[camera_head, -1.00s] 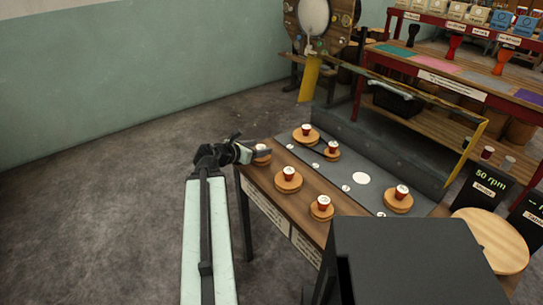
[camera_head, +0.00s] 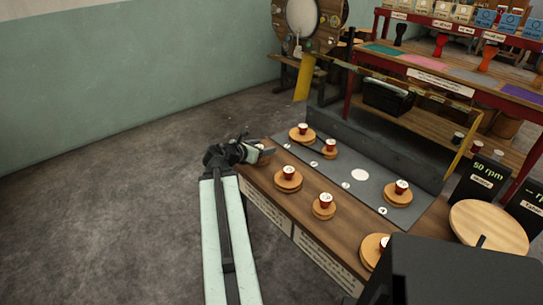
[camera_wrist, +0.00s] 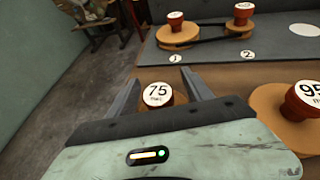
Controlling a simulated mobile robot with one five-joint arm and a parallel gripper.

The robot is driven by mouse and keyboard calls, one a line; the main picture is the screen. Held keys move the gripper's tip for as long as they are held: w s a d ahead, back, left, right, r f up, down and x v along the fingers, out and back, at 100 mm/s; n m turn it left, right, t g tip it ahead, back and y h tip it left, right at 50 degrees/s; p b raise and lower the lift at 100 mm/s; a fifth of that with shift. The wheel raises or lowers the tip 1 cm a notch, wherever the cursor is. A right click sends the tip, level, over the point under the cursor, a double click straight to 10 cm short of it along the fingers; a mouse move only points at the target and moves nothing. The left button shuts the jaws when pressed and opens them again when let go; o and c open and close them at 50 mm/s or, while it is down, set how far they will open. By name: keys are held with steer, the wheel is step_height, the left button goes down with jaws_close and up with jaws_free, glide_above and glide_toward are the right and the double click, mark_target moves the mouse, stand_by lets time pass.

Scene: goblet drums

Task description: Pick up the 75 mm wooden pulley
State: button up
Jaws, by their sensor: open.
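The 75 mm wooden pulley (camera_wrist: 157,94) has a white top label reading "75 mm" on its hub. In the wrist view it sits between the two spread fingers of my gripper (camera_wrist: 160,77), and its lower part is hidden behind the gripper body. My gripper is open; I cannot tell whether either finger touches the pulley. In the head view my gripper (camera_head: 267,150) is at the far left end of the wooden table (camera_head: 305,222), and the 75 mm pulley (camera_head: 264,158) is mostly hidden behind it.
The 95 mm pulley (camera_wrist: 285,113) stands close to the right of my gripper. A grey plate (camera_head: 360,192) behind carries several pulleys, two linked by a dark belt (camera_wrist: 222,40). More pulleys line the table's front, including one (camera_head: 324,206). Open floor lies left.

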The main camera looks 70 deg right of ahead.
steer(key=shift+x, duration=0.8)
steer(key=shift+w+a+f, duration=0.1)
steer(key=shift+w+a, duration=0.1)
jaws_close()
